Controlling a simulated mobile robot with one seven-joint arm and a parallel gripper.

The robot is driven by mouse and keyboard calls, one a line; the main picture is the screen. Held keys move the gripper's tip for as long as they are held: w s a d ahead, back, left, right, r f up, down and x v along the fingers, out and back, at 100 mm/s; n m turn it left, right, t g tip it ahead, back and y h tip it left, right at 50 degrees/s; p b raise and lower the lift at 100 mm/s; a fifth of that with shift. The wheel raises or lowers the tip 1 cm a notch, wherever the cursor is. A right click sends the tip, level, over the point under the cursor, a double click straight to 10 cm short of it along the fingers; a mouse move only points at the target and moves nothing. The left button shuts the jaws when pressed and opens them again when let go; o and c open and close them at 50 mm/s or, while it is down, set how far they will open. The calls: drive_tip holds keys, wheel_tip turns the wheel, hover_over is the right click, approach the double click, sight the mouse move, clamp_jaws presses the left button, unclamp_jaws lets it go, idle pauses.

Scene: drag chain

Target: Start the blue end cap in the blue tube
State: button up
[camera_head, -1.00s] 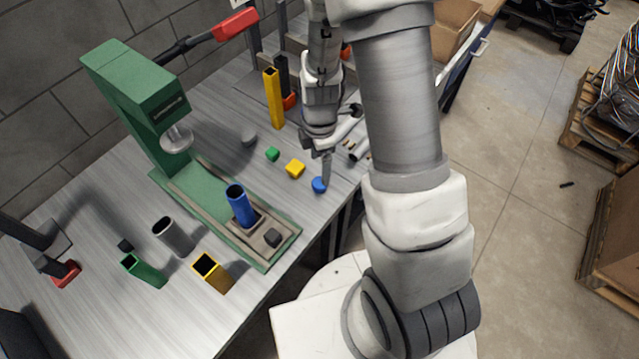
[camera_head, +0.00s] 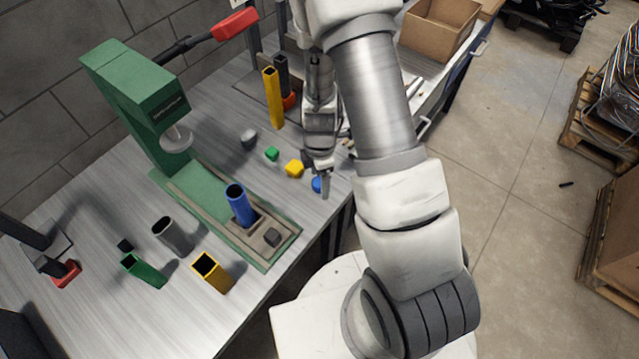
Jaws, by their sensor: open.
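The blue end cap (camera_head: 317,184) lies on the grey bench near its front edge, partly hidden by a finger of my gripper (camera_head: 321,182). My gripper is low over the cap with its jaws open, pointing down. Whether the fingers touch the cap cannot be told. The blue tube (camera_head: 240,205) stands upright, open end up, in the holder on the base of the green press (camera_head: 140,100), left of and nearer than the cap.
A yellow cap (camera_head: 294,169), a green cap (camera_head: 271,154) and a grey cap (camera_head: 249,138) lie beside my gripper. A tall yellow tube (camera_head: 273,98) stands behind. The press's red-handled lever (camera_head: 235,24) juts out above.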

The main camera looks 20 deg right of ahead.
clamp_jaws()
idle(0.4)
